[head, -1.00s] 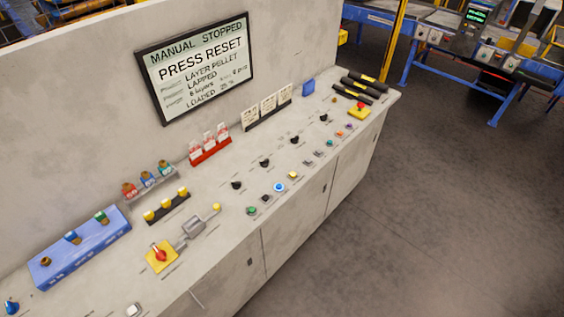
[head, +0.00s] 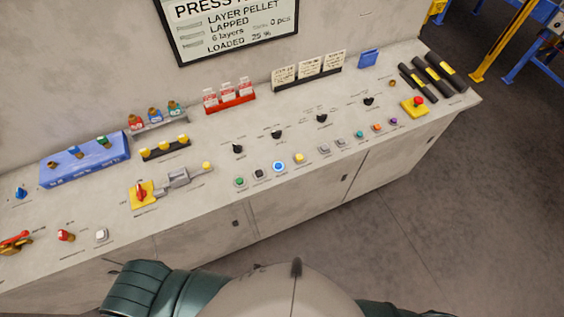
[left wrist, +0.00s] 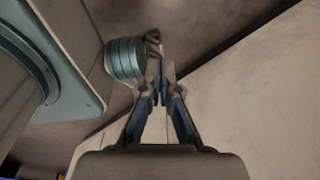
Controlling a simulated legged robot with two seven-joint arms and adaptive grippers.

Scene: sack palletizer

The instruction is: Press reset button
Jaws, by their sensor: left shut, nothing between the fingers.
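The control console (head: 330,180) runs across the head view under a screen (head: 235,28), whose top line is cut off. Along its front edge is a row of small round buttons: a green one (head: 240,182), a dark one (head: 259,174), a blue one with a pale ring (head: 279,167) and a yellow one (head: 299,158). Their labels are too small to read, so I cannot tell which is reset. My left gripper (left wrist: 158,97) shows in the left wrist view, shut and empty, with no button near its fingers. My right gripper is not in view.
A red and yellow emergency stop (head: 414,106) sits at the right end. A yellow plate with a red rotary switch (head: 142,194) is at left. Black selector knobs (head: 277,134) stand behind the button row. Grey floor (head: 440,220) is clear in front.

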